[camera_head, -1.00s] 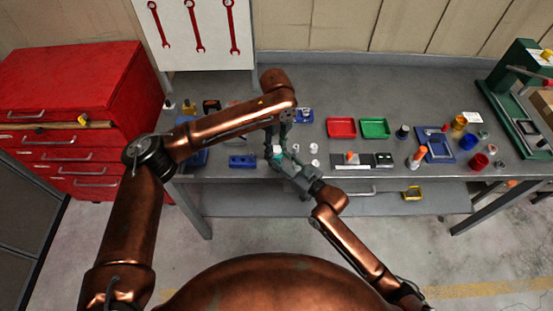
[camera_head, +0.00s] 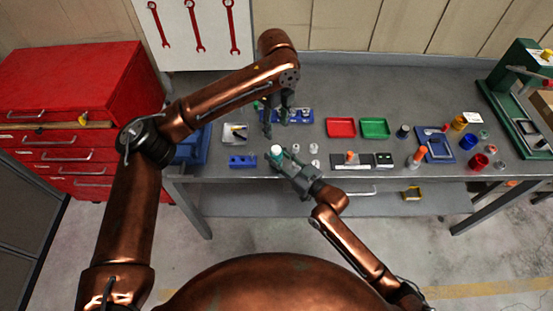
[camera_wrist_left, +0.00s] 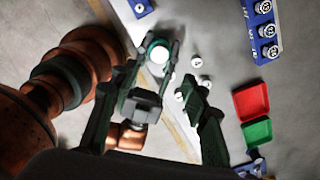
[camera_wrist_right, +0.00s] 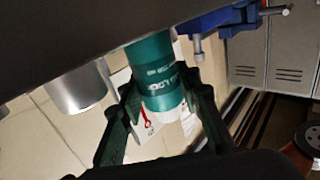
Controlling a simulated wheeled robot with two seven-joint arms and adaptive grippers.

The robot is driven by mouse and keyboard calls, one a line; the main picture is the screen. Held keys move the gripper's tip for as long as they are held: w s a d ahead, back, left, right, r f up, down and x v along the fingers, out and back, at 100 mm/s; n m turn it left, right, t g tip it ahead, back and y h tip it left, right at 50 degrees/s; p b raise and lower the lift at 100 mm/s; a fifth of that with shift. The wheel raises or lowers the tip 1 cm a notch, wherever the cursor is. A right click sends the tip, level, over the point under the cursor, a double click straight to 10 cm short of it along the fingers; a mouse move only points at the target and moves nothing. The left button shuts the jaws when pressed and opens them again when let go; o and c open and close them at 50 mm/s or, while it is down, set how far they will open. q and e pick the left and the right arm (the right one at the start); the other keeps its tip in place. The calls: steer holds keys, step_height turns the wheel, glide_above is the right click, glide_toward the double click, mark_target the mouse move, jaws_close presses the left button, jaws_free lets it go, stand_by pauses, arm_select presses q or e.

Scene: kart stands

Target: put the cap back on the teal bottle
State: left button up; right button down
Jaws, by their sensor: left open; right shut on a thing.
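The teal bottle (camera_head: 277,153) is upright in my right gripper (camera_head: 285,160), which is shut on it near the table's front edge. The bottle also shows between the fingers in the right wrist view (camera_wrist_right: 158,75), which looks upside down. A white cap-like top (camera_wrist_left: 158,54) sits on the bottle in the left wrist view; it looks straight, but I cannot tell whether it is fully seated. My left gripper (camera_head: 275,126) is open and empty, above and behind the bottle, apart from it. Its open fingers frame the right gripper in the left wrist view.
Small white-topped pieces (camera_head: 314,148) stand just right of the bottle. A blue block (camera_head: 243,161) lies to its left, and a blue rack (camera_head: 299,116) is behind. Red (camera_head: 341,127) and green (camera_head: 375,128) trays are further right. The table's back strip is clear.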

steer(key=shift+f, duration=0.1)
arm_select(q)
steer(key=shift+r, duration=0.6)
arm_select(e)
steer(key=c, duration=1.4)
jaws_free()
steer(key=shift+o, duration=0.2)
steer(key=v, duration=1.2)
